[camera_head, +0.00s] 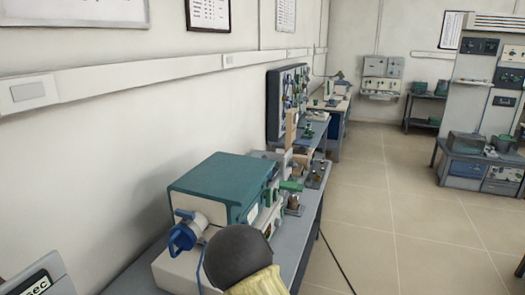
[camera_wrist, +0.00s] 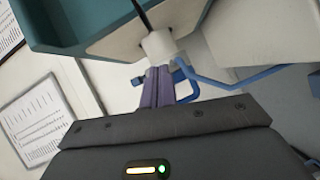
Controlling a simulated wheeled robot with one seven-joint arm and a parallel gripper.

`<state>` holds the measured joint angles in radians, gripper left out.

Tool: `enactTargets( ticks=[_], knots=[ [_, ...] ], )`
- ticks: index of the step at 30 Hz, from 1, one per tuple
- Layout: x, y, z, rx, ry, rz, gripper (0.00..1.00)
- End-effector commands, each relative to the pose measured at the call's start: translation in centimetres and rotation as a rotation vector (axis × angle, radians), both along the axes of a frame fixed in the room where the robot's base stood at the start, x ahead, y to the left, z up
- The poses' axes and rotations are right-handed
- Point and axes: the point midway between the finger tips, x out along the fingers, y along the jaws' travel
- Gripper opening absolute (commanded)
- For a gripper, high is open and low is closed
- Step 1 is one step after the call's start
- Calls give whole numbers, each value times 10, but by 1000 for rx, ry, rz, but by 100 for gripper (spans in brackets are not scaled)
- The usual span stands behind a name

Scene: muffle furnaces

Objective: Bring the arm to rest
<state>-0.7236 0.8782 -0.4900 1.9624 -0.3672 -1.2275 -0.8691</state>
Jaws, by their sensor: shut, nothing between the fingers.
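My gripper (camera_wrist: 158,72) shows in the wrist view as two purplish fingers pressed together beyond its dark body. It is empty. The fingertips point at a white cylinder with a blue handle, overlapping its lower edge in the picture; I cannot tell whether they touch. In the head view, a teal-topped furnace (camera_head: 222,187) stands on the bench along the left wall, with the white cylinder (camera_head: 190,219) and blue handle (camera_head: 182,239) at its near end. A dark rounded shape with a yellowish part hides some of its near right side. My gripper cannot be made out in the head view.
The grey bench (camera_head: 312,215) carries several devices behind the furnace, and a dark upright panel (camera_head: 273,105) stands further back. A cable lies on the floor beside the bench. The tiled floor (camera_head: 385,215) to the right is mostly clear. Cabinets and equipment (camera_head: 482,170) stand at the far right.

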Motion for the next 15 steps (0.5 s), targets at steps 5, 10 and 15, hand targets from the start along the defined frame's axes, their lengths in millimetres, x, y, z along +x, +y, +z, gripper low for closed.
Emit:
enactTargets(
  ticks=[5, 10, 15],
  knots=[
    [6, -96, 16, 120, 296, -328, 0],
    [-23, -171, 20, 255, 573, -608, 0],
    [-79, -230, 22, 397, 838, -872, 0]
  ],
)
